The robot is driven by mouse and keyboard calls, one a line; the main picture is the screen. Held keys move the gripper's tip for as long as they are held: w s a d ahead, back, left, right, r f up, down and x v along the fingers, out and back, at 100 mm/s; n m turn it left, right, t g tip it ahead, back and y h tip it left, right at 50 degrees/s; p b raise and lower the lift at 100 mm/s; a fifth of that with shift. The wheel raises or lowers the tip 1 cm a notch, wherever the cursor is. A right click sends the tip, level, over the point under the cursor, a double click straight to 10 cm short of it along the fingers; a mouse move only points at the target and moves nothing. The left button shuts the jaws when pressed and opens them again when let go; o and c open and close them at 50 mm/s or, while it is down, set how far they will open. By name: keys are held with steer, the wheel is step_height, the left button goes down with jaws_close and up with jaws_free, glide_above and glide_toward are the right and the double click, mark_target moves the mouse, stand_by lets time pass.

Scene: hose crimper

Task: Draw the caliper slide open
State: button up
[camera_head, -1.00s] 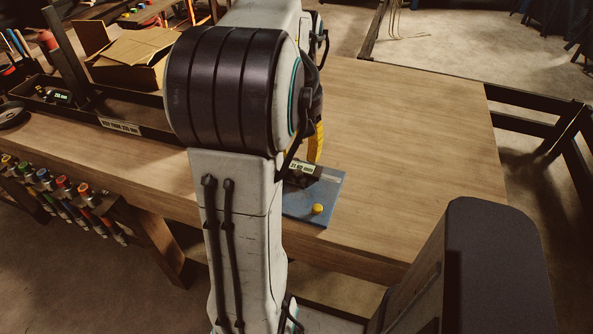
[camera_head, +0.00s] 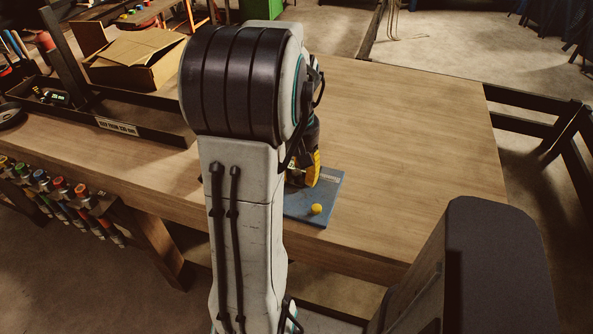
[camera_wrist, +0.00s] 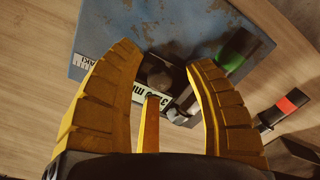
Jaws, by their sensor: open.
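The caliper's dark body with a pale mm readout (camera_wrist: 182,110) lies on a blue plate (camera_wrist: 165,22) in the wrist view; part of the readout is hidden. A dark round knob (camera_wrist: 160,80) shows just beyond it. My gripper (camera_wrist: 162,58) is open, its two yellow fingers spread on either side of the knob and readout, with nothing clamped. A slim yellow bar (camera_wrist: 149,125) stands between the fingers; I cannot tell what it belongs to. In the head view my gripper (camera_head: 306,172) is low over the blue plate (camera_head: 325,195) and hides the caliper.
A yellow ball-like knob (camera_head: 316,209) sits on the plate's near part. The wrist view shows a green-and-black cylinder (camera_wrist: 238,50) and a black rod with a red band (camera_wrist: 287,107) beside the right finger. Bare bench (camera_head: 410,130) lies right; a cardboard box (camera_head: 135,60) stands left.

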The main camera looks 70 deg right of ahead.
jaws_close()
stand_by(0.4)
steer(key=shift+s, duration=0.85)
jaws_free()
steer(key=shift+r, duration=0.15)
step_height(320, 180, up, 12)
stand_by(0.4)
